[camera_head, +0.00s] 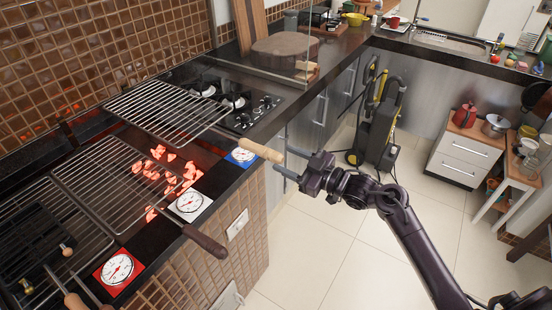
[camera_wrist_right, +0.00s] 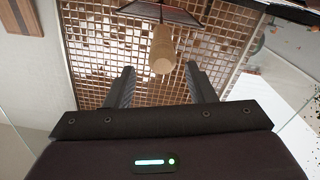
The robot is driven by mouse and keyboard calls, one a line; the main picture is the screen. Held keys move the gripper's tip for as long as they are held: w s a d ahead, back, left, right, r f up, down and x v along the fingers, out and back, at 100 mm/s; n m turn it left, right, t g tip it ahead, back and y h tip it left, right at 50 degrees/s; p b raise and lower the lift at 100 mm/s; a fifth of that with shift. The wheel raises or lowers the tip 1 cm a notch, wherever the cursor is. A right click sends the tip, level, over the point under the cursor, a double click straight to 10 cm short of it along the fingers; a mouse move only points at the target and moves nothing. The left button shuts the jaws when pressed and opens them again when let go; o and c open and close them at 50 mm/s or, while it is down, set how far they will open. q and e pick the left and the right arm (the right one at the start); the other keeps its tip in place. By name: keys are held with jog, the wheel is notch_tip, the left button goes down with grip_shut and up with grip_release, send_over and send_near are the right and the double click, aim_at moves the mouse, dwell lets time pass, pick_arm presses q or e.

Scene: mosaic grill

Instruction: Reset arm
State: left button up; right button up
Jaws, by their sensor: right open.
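My right gripper (camera_head: 281,157) is open at the right side of the grill counter, its fingers pointing left. The light wooden handle (camera_head: 262,150) of the upper grill rack (camera_head: 150,107) is close to the fingertips. In the right wrist view, the end of this handle (camera_wrist_right: 162,50) appears between and ahead of the two spread fingers (camera_wrist_right: 160,82), with nothing gripped. The rack lies tilted over the coals and part of the cooktop. My left gripper is not in view.
A second rack with a dark handle (camera_head: 205,240) lies over glowing coals (camera_head: 165,175). Dials in blue (camera_head: 241,156), white (camera_head: 190,204) and red (camera_head: 117,269) line the counter front. A yellow-black pressure washer (camera_head: 378,120) stands behind my arm. Tiled floor (camera_head: 315,240) is clear.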

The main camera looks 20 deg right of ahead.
jog(key=shift+v, duration=0.8)
jog(key=s+d+f+m+g+h+b, duration=0.15)
jog(key=s+f, duration=0.25)
jog(key=f, duration=0.9)
jog(key=s+f+m+g+h, duration=0.1)
jog(key=s+f+m+h, duration=0.2)
jog(key=f, duration=0.9)
jog(key=s+d+f+m+g+h+b, duration=0.1)
jog(key=s+f+m+g+h, duration=0.2)
jog(key=f, duration=1)
jog(key=s+a+f+g+h, duration=0.15)
jog(key=s+f+g, duration=0.25)
jog(key=s+f, duration=1.4)
jog(key=s+f+g+h, duration=0.1)
jog(key=s+f+g, duration=0.1)
jog(key=s, duration=0.7)
jog(key=s+a+f+g+h+b, duration=0.1)
jog(key=s+f, duration=0.2)
jog(key=s, duration=0.7)
jog(key=shift+s+a+m+g+b, duration=0.25)
jog(key=shift+m+g+b, duration=0.05)
jog(key=shift+m+g, duration=0.05)
jog(key=shift+f, duration=0.1)
